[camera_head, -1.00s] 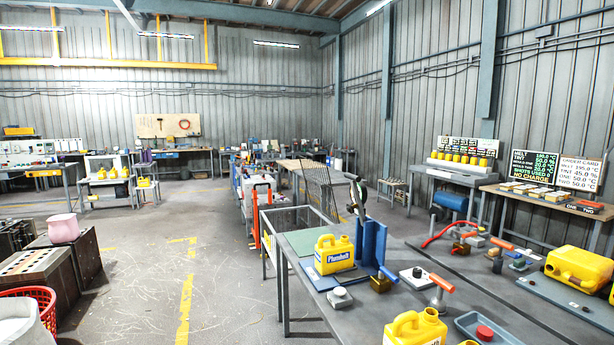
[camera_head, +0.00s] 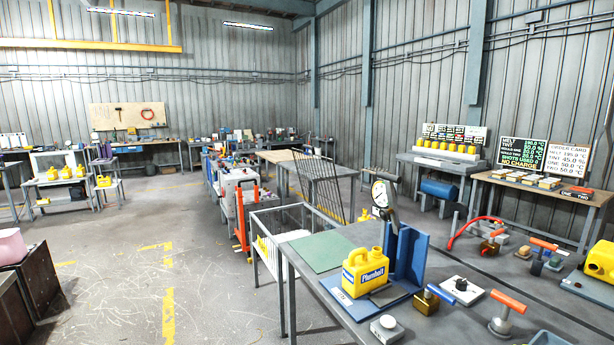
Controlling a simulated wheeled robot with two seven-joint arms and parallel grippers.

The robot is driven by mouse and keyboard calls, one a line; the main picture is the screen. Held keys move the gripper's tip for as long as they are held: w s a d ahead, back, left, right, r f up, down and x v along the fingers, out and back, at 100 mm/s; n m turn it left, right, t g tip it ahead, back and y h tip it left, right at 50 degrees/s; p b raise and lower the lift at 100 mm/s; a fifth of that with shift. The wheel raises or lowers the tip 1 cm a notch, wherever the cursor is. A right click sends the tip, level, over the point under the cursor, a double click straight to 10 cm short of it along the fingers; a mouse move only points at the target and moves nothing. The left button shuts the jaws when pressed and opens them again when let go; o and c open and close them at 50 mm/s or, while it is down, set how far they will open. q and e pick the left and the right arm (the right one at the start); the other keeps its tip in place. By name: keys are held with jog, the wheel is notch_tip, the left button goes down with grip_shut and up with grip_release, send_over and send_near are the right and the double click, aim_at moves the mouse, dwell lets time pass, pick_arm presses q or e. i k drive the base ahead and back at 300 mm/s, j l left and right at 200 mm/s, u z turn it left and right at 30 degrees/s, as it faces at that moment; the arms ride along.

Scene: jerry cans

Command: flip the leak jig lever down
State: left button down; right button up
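The leak jig appears to be the blue stand (camera_head: 409,254) on the near workbench, with a blue base plate and a round white gauge (camera_head: 380,193) at its top. A dark grey arm, which may be its lever (camera_head: 392,213), stands up beside the gauge; I cannot tell for sure. A yellow jerry can (camera_head: 365,273) with a blue label stands upright on the base plate, in front of the blue stand. Neither of my grippers shows in the view.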

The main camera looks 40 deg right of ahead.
aim_at(393, 212)
jog(key=i, duration=3.15)
jog(key=i+z, duration=0.25)
jog(key=z, duration=3.65)
